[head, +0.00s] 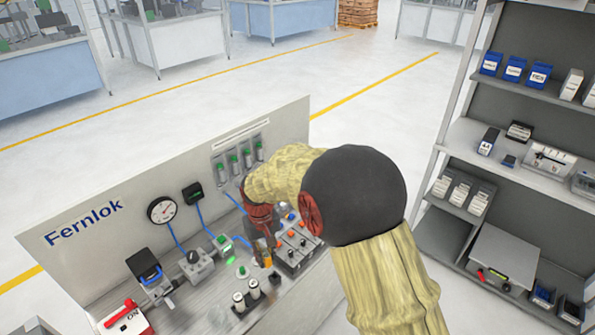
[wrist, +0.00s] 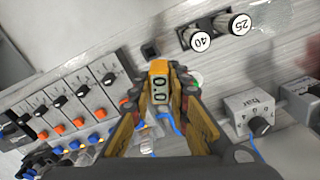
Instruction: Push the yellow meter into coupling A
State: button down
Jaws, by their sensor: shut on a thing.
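The yellow meter (wrist: 159,68) is held between the two fingers of my gripper (wrist: 160,95) in the wrist view. Its small display faces the wrist camera. In the head view the meter (head: 267,261) is a small yellow patch below my gripper (head: 264,243), over the bench panel. A blue tube (wrist: 172,122) shows near the meter. A small black square fitting (wrist: 150,51) lies just beyond the meter. No letter A is readable, so I cannot tell which fitting is coupling A. The meter's lower end is hidden.
A block of valves with orange and blue knobs (wrist: 75,105) stands close beside my gripper. Two capped cylinders marked 40 (wrist: 199,41) and 25 (wrist: 238,23) stand beyond. A regulator (wrist: 252,113) is opposite. The Fernlok back panel (head: 130,205) carries a gauge (head: 162,209).

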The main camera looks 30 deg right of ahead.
jog(key=f, duration=0.1)
jog(key=w+f, duration=0.1)
jog(key=shift+a+f, duration=0.1)
jog(key=shift+f, duration=0.3)
jog(key=p, duration=0.2)
jog(key=shift+s+r+p, duration=0.15)
jog(key=shift+r+p, duration=0.15)
jog(key=shift+p, duration=0.05)
jog(key=shift+s+p, duration=0.15)
jog(key=shift+p, duration=0.65)
jog(key=p, duration=0.3)
jog(key=shift+s+r, duration=0.25)
jog(key=shift+s, duration=0.15)
